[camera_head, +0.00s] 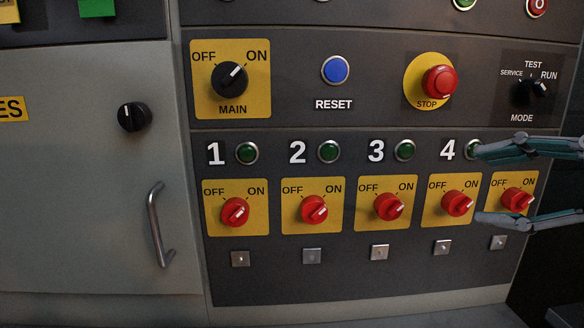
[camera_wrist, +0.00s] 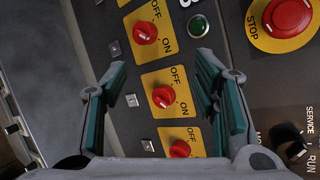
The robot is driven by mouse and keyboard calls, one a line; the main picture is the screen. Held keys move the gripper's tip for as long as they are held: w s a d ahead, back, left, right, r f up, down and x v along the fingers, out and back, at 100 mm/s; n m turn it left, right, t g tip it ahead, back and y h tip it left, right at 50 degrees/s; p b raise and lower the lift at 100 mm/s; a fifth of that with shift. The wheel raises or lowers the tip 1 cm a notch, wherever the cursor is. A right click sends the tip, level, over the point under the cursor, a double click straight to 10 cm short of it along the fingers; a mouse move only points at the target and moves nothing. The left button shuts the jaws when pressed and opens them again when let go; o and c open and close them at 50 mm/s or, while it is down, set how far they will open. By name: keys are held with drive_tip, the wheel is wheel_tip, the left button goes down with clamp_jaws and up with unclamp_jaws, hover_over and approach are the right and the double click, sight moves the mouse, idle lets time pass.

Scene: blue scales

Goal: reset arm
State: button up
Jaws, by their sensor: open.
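My gripper (camera_head: 478,184) enters from the right edge in the head view, its two teal-lined fingers spread apart in front of the right end of the control panel. It also shows in the wrist view (camera_wrist: 160,80), open, with nothing between its fingers. A red knob (camera_wrist: 162,97) on a yellow OFF/ON plate shows through the gap, beyond the fingers. In the head view the upper finger partly covers the green lamp (camera_head: 473,148) beside the number 4. The lower finger passes near the rightmost red knob (camera_head: 517,201).
The panel holds several red OFF/ON knobs, a black MAIN knob (camera_head: 230,79), a blue RESET button (camera_head: 335,70), a red STOP button (camera_head: 439,82) and a MODE knob (camera_head: 529,92). At left is a grey cabinet door with a metal handle (camera_head: 158,225) and a black knob (camera_head: 132,117).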

drive_tip(key=s+a+f+n+g, duration=0.5)
drive_tip(key=a+f+n, duration=0.2)
drive_tip(key=a+f, duration=0.1)
drive_tip(key=s+d+f+n+g+h, duration=0.1)
drive_tip(key=s+f+n+g+h, duration=0.5)
drive_tip(key=s+f+n, duration=0.5)
wheel_tip(320, 180, up, 18)
drive_tip(key=t+p, duration=0.3)
drive_tip(key=p, duration=1.3)
drive_tip(key=shift+d+r, duration=0.15)
drive_tip(key=shift+d, duration=0.3)
drive_tip(key=shift+o, duration=0.6)
drive_tip(key=shift+w, duration=0.15)
